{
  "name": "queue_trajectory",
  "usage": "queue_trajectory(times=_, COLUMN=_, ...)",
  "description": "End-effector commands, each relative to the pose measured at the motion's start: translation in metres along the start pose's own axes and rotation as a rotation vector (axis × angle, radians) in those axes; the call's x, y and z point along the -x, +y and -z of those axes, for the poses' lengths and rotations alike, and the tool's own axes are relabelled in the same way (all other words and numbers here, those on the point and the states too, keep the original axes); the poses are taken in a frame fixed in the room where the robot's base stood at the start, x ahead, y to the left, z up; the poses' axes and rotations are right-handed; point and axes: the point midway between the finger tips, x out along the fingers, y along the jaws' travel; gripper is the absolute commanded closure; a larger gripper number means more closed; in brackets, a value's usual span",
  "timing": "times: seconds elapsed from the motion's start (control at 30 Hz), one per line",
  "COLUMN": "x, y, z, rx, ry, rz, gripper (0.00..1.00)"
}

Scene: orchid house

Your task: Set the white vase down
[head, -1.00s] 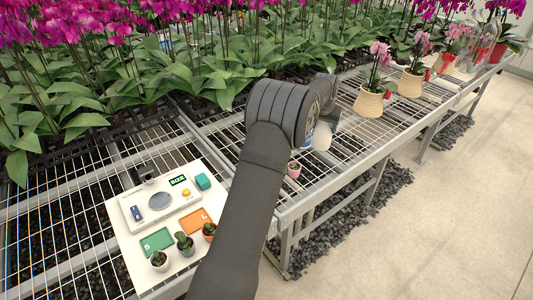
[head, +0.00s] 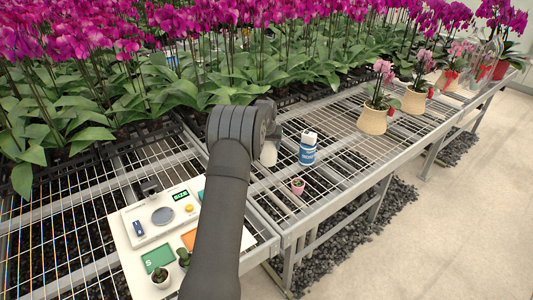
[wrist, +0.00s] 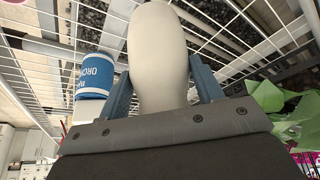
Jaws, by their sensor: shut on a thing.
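The white vase (wrist: 157,60) is between the two blue fingers of my gripper (wrist: 160,82) in the wrist view, and the gripper is shut on it. In the head view the vase (head: 268,153) shows in part beside my dark arm, over the wire mesh bench (head: 345,165). The arm hides most of the gripper there. I cannot tell whether the vase's base touches the mesh.
A white bottle with a blue label (head: 308,148) stands just right of the vase, and a small pink pot (head: 298,186) stands nearer the front edge. A white board (head: 135,240) lies front left. Leafy orchids (head: 150,110) fill the back.

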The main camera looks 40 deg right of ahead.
Motion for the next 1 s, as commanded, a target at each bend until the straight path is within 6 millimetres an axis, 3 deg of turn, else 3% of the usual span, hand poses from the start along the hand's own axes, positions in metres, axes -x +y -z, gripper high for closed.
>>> queue_trajectory(times=0.23, x=-0.013, y=-0.009, z=0.000, rx=-0.002, ry=0.001, rz=0.000, gripper=0.90)
queue_trajectory(times=0.47, x=-0.042, y=-0.008, z=-0.012, rx=-0.002, ry=0.001, rz=-0.001, gripper=0.90)
queue_trajectory(times=0.83, x=-0.046, y=-0.008, z=-0.014, rx=-0.001, ry=0.001, rz=-0.001, gripper=0.90)
queue_trajectory(times=0.87, x=-0.047, y=-0.008, z=-0.015, rx=-0.001, ry=0.000, rz=-0.001, gripper=0.38)
queue_trajectory(times=0.97, x=-0.047, y=-0.008, z=-0.014, rx=-0.001, ry=0.000, rz=-0.001, gripper=0.18)
queue_trajectory(times=1.0, x=-0.047, y=-0.008, z=-0.014, rx=-0.001, ry=0.000, rz=-0.001, gripper=0.18)
